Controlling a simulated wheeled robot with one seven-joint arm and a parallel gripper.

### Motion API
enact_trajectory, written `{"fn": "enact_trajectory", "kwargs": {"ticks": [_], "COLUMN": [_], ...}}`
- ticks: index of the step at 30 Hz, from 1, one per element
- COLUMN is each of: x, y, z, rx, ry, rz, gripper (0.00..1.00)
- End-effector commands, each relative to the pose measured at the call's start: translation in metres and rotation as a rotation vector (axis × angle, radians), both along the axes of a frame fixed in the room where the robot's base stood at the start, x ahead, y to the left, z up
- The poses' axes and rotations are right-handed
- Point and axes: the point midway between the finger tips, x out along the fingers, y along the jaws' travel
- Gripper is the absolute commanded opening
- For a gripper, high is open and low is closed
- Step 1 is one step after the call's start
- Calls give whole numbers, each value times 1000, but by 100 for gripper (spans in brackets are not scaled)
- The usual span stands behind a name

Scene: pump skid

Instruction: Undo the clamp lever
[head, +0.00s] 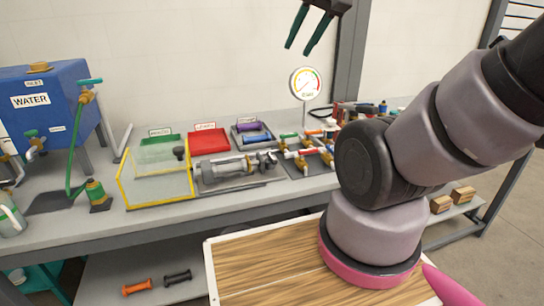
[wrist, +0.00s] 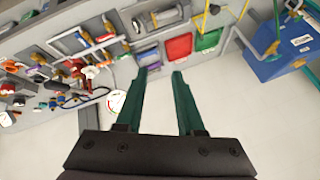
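My gripper (head: 298,50) is raised high above the back of the bench, near the wall. Its two green fingers are apart with nothing between them; they also show in the wrist view (wrist: 159,72). The grey pump assembly (head: 225,168) lies on the bench, below and to the left of my gripper in the head view. A dark knob (head: 179,152) shows beside it, behind a clear guard with a yellow frame (head: 155,206). I cannot make out for sure which part is the clamp lever. My gripper touches none of these.
A blue water tank (head: 42,98) stands at the left. A round gauge (head: 306,83) stands behind the pipework (head: 304,155). A wooden-topped surface (head: 262,268) lies in front. The air around my gripper is clear.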

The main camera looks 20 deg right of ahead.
Motion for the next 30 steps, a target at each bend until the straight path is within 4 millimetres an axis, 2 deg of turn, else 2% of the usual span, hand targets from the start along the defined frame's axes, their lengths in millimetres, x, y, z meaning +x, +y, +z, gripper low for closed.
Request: {"fn": "enact_trajectory", "kwargs": {"ticks": [4,7,14,20,24,30], "x": [24,51,118,169,198,222], "y": [-3,-7,-14,-18,-18,-16], "z": [-10,-24,-73,-134,-186,-250], "rx": [-47,-99,-206,-263,-282,-284], "ry": [57,120,267,388,466,542], "rz": [8,24,90,170,234,311], "gripper": [36,36,36,36,36,36]}}
